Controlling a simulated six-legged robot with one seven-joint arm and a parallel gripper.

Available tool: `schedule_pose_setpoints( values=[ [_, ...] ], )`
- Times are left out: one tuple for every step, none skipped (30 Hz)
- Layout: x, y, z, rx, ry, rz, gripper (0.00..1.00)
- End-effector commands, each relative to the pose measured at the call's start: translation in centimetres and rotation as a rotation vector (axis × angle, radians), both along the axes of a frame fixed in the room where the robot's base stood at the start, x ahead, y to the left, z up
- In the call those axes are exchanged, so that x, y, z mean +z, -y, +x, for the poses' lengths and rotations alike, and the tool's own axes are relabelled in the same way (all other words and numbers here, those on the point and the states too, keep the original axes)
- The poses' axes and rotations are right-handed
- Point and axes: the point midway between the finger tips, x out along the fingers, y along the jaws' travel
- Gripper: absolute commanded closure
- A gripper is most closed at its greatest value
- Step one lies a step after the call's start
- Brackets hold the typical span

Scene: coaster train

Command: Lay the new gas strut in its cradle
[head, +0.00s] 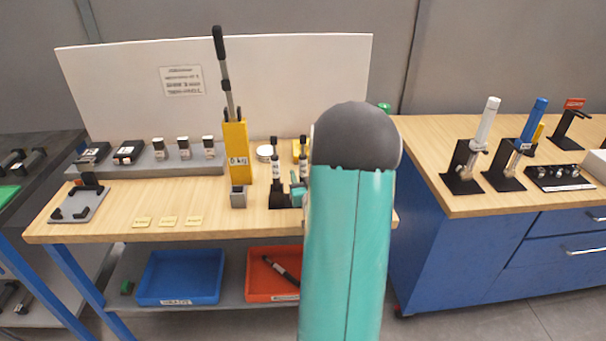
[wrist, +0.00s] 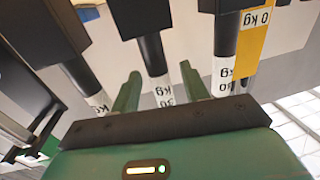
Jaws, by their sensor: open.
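Several upright black struts with white weight labels stand in dark holders on the wooden bench; one strut (head: 274,160) shows just left of my arm. In the wrist view, upside down, a strut (wrist: 152,55) marked "30 kg" is between the green fingers of my gripper (wrist: 160,84), which is open; I cannot tell whether they touch it. Other labelled struts (wrist: 226,40) stand on either side. In the head view my arm hides most of the gripper. A grey plate with black brackets (head: 92,204), which looks like the cradle, is empty at the bench's left end.
A yellow post (head: 235,150) with a tilted strut on top stands left of the struts. Below are an empty blue bin (head: 180,278) and an orange bin (head: 258,292) holding a black strut. Yellow tags (head: 168,221) lie along the front. A blue-sided bench (head: 440,250) stands right.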

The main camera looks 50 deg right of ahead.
Motion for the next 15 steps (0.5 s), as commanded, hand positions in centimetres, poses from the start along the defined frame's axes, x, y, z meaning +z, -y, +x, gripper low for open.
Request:
schedule_pose_setpoints(
  values=[
    [0.01, 0.48, 0.49, -0.001, 0.001, -0.001, 0.55],
    [0.01, 0.68, 0.71, -0.001, 0.001, -0.001, 0.55],
    [0.00, 0.88, 0.92, -0.002, 0.001, -0.001, 0.55],
    [-0.02, 0.96, 1.01, -0.002, 0.001, 0.001, 0.55],
    [-0.03, 1.00, 1.07, -0.002, 0.001, 0.001, 0.55],
    [-0.03, 1.02, 1.09, -0.002, 0.000, 0.001, 0.55],
    [-0.02, 1.02, 1.09, -0.002, 0.000, 0.001, 0.55],
    [-0.02, 1.01, 1.08, -0.002, -0.001, 0.001, 0.55],
    [-0.01, 1.01, 1.08, -0.002, 0.000, 0.000, 0.55],
    [-0.01, 1.00, 1.07, -0.002, 0.000, 0.000, 0.55],
    [-0.01, 1.00, 1.07, -0.002, 0.000, 0.000, 0.57],
    [0.00, 1.00, 1.07, -0.002, 0.000, 0.000, 0.65],
    [0.00, 0.99, 1.06, -0.002, 0.000, 0.000, 0.71],
    [0.00, 0.99, 1.06, -0.002, 0.000, 0.000, 0.77],
    [0.01, 0.99, 1.06, -0.002, 0.000, 0.000, 0.84]
  ],
)
